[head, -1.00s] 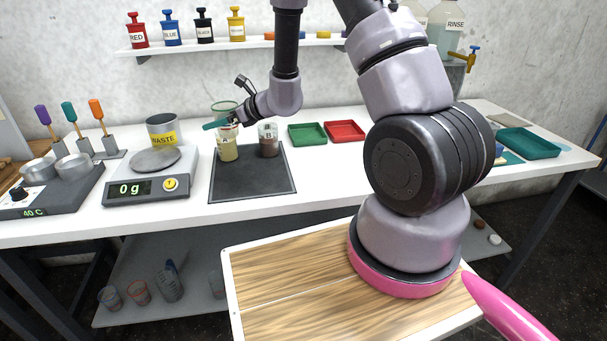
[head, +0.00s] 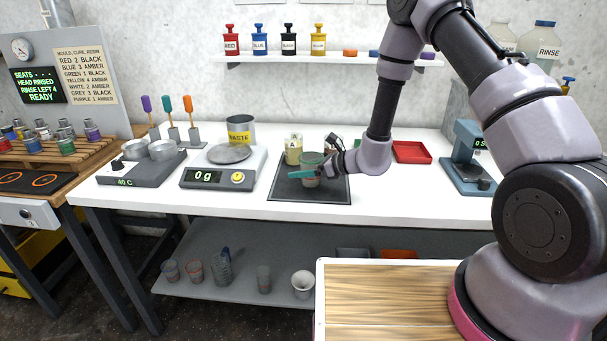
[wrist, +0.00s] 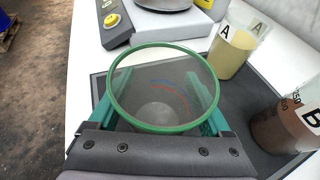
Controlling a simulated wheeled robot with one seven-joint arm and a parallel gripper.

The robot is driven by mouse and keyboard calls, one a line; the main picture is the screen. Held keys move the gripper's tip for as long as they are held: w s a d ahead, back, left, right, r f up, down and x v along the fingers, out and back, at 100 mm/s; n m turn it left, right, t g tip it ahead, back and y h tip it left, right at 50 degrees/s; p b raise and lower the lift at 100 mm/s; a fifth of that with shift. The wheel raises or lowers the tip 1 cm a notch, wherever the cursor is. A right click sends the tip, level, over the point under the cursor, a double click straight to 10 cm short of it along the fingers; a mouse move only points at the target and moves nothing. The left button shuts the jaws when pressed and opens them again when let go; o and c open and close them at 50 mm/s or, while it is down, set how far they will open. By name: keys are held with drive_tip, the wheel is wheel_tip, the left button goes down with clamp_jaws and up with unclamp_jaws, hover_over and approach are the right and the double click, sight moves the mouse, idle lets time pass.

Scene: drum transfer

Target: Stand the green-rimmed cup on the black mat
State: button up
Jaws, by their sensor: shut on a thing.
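The green-rimmed cup (head: 311,161) is clear and upright, held in my gripper (head: 305,174) over the front middle of the black mat (head: 285,192). In the wrist view the cup's green rim (wrist: 112,95) faces the camera, with the teal fingers of my gripper (wrist: 160,112) shut on both sides of it. The cup looks empty, with red and blue marks on its wall. The black mat (wrist: 245,115) shows around it. Its base is low, close to the mat; I cannot tell whether it touches.
Beaker A (head: 293,152), with yellowish liquid, stands on the mat behind the cup. Beaker B (wrist: 288,125), with brown liquid, stands to the right in the wrist view. A scale (head: 222,170) reading 0 g is left of the mat. A red tray (head: 411,152) lies to the right.

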drive_tip(key=shift+f, duration=0.75)
drive_tip(key=shift+f, duration=0.1)
drive_tip(key=o, duration=1.1)
